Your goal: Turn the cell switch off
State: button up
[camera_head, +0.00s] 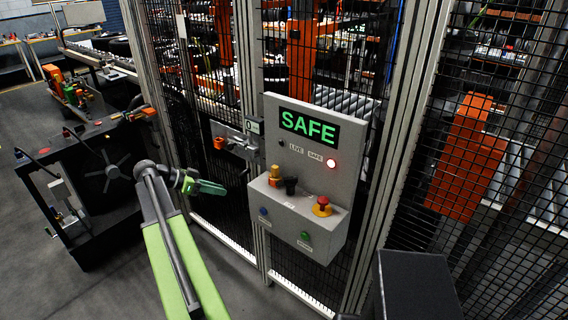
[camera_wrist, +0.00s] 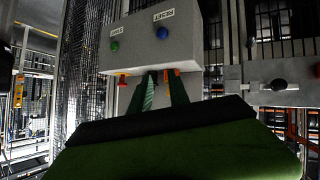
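I cannot read which is the cell switch. My gripper (camera_head: 207,187) is left of the box, apart from it, with green fingers. In the wrist view the fingers (camera_wrist: 161,80) show a gap between them and nothing held; they cover the middle of the box's lower edge (camera_wrist: 195,58).
A blue button (camera_head: 263,211) and a green button (camera_head: 304,235) sit on the box front. A latch with an orange knob (camera_head: 220,143) is on the fence left of the box. Mesh fence and posts stand behind. A dark machine (camera_head: 107,180) stands left.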

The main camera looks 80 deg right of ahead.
jog(key=s+d+r+m+g+y+p, duration=0.1)
jog(key=s+d+r+m, duration=0.15)
jog(key=s, duration=0.25)
jog(key=s+d+r+m+g, duration=0.1)
jog(key=s+d+r+m, duration=0.1)
jog(key=s+d+r, duration=0.15)
jog(key=b, duration=0.7)
send_near(290, 177)
jog(key=x, duration=1)
jog(key=shift+f, duration=0.2)
jog(key=shift+s, duration=0.2)
grip_shut()
jog(key=shift+d+g, duration=0.1)
jog(key=shift+g, duration=0.2)
